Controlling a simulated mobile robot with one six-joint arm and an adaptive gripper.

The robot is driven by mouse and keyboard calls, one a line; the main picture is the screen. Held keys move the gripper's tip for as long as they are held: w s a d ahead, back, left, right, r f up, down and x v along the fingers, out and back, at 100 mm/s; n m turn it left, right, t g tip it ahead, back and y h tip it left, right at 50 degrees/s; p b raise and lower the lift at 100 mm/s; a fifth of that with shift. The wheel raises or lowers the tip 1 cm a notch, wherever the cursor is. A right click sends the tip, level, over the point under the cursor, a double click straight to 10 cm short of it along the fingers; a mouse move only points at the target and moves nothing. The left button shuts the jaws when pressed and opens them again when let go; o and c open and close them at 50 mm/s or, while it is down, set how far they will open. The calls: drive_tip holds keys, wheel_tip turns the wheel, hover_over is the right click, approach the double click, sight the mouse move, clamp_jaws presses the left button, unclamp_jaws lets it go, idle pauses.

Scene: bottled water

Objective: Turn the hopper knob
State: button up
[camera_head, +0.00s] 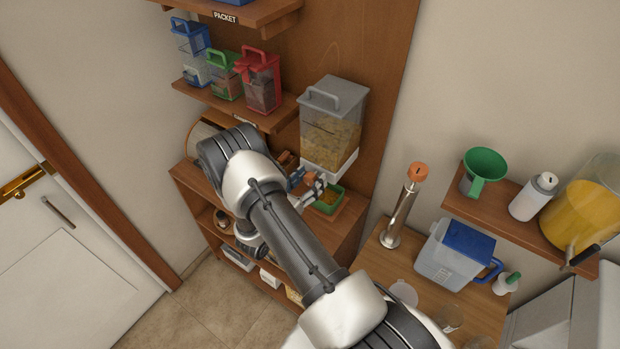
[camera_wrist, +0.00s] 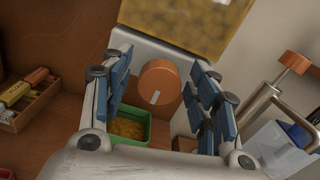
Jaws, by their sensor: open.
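The hopper (camera_head: 333,122) is a clear grey-lidded bin of yellow-brown pieces on a white base, mounted on the wooden back panel. Its lower part also shows at the top of the wrist view (camera_wrist: 190,20). The hopper knob (camera_wrist: 159,80) is round and orange, with a pale mark pointing down and slightly left. My gripper (camera_wrist: 160,93) is open, with one blue-padded finger on each side of the knob. Gaps show between the pads and the knob; depth is hard to judge. In the head view my gripper (camera_head: 308,188) is partly hidden by my arm.
A green tray (camera_head: 328,202) with yellow pieces sits below the hopper. Lidded containers (camera_head: 261,80) stand on the shelf to the left. A metal cylinder with an orange top (camera_head: 404,205) and a blue-lidded jug (camera_head: 455,255) stand to the right.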

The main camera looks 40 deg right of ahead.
drive_tip(key=shift+d, duration=0.15)
drive_tip(key=shift+w, duration=0.1)
drive_tip(key=c, duration=1.1)
